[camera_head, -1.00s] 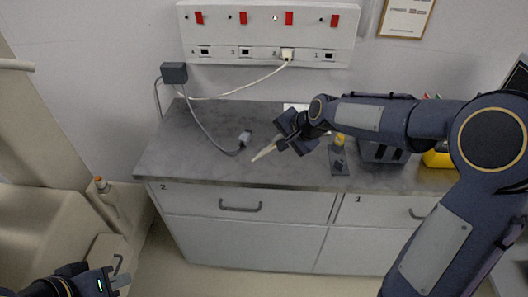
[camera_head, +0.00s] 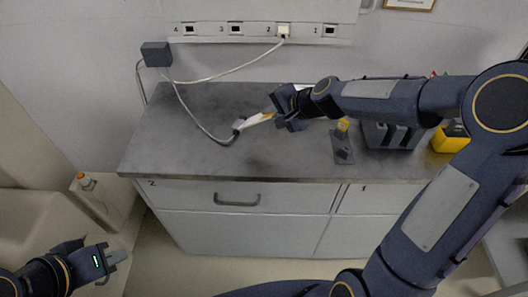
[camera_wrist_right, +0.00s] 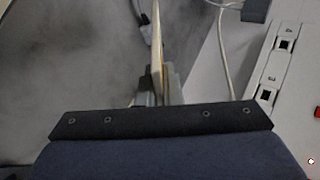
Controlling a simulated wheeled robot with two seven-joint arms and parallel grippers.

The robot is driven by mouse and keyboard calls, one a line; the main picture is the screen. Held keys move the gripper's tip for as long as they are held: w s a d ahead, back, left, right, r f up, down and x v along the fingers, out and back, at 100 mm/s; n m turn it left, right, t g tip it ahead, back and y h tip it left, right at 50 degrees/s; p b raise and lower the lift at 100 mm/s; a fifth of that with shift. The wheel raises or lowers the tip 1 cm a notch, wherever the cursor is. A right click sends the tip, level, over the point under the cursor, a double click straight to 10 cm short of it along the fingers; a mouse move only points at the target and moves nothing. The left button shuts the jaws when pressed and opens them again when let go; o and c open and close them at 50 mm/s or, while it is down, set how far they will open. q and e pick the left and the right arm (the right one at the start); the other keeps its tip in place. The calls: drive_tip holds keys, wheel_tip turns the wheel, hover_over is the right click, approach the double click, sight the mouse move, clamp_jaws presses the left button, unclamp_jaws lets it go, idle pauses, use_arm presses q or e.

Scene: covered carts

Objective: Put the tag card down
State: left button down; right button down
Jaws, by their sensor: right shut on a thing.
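The tag card (camera_head: 258,119), pale and thin with a yellowish part, is seen nearly edge-on in the head view. My right gripper (camera_head: 283,110) is shut on it, and the card sticks out to the left over the grey counter (camera_head: 190,140). In the right wrist view the card (camera_wrist_right: 157,40) shows as a narrow strip, rising from between the fingers (camera_wrist_right: 158,85). Its gap to the counter is hard to judge. My left gripper (camera_head: 112,258) is at the lower left, away from the counter; its jaw opening is unclear.
A grey cable with a plug (camera_head: 238,126) lies at the card's far end. A dark stand with a yellow top (camera_head: 342,145) and a dark slotted box (camera_head: 388,135) stand to the right. A socket panel (camera_head: 258,32) is on the wall. The counter's left and front are clear.

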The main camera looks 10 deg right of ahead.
wheel_tip(320, 180, down, 7)
drive_tip(key=b, duration=0.6)
drive_tip(key=shift+f, duration=0.2)
drive_tip(key=c, duration=1.8)
unclamp_jaws()
drive_tip(key=shift+o, duration=0.2)
drive_tip(key=v, duration=0.8)
drive_tip(key=shift+p, duration=0.35)
